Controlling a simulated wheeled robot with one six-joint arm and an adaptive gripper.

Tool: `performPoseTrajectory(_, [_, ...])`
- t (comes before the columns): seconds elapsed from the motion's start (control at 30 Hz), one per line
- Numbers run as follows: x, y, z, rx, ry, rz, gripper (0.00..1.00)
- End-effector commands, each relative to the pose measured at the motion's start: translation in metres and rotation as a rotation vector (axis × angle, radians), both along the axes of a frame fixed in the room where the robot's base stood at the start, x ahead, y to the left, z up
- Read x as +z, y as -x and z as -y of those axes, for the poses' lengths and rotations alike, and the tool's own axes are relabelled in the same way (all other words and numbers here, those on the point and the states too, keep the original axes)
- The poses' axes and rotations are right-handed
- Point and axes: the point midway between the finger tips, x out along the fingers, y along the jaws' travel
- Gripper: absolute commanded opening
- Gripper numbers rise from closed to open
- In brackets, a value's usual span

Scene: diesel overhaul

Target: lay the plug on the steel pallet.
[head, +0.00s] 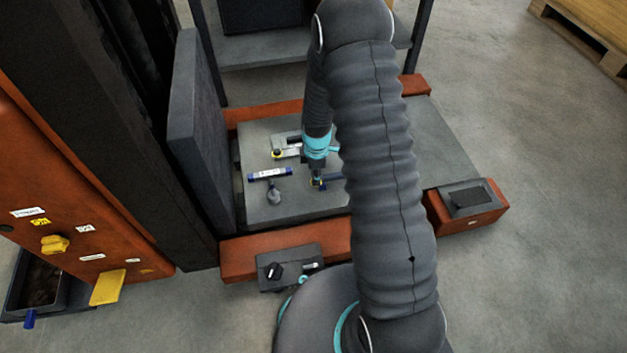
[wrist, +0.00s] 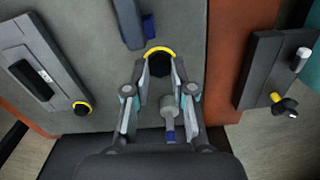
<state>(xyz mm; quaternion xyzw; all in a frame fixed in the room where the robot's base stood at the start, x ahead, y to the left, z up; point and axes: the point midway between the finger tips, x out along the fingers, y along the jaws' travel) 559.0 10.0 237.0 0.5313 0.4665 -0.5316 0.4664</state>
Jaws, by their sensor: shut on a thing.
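My gripper (head: 317,182) points down over the grey steel pallet (head: 255,140). In the wrist view its two fingers (wrist: 160,75) are closed on the plug (wrist: 160,65), a dark piece with a yellow ring. The pallet's bare grey surface also shows in the wrist view (wrist: 90,30).
A blue-handled item (wrist: 130,22) lies close by. An orange frame (head: 250,258) surrounds the pallet.

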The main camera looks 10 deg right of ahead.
Motion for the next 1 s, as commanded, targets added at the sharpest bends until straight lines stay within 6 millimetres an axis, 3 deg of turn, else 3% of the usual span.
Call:
performPoseTrajectory(0.17, [-0.010, -0.014, -0.008, -0.001, 0.000, -0.001, 0.00])
performPoseTrajectory(0.33, [-0.020, -0.015, -0.009, -0.001, 0.001, -0.002, 0.00])
performPoseTrajectory(0.57, [-0.049, -0.015, -0.008, -0.001, 0.001, -0.001, 0.00])
performPoseTrajectory(0.77, [-0.050, -0.015, -0.008, -0.001, 0.001, 0.001, 0.00])
performPoseTrajectory(0.8, [-0.051, -0.015, -0.008, -0.001, 0.001, 0.000, 0.29])
performPoseTrajectory(0.87, [-0.051, -0.015, -0.008, -0.001, 0.001, 0.000, 0.44])
performPoseTrajectory(0.9, [-0.051, -0.015, -0.008, -0.001, 0.001, 0.000, 0.49])
performPoseTrajectory(1.0, [-0.050, -0.015, -0.008, -0.001, 0.001, 0.000, 0.49])
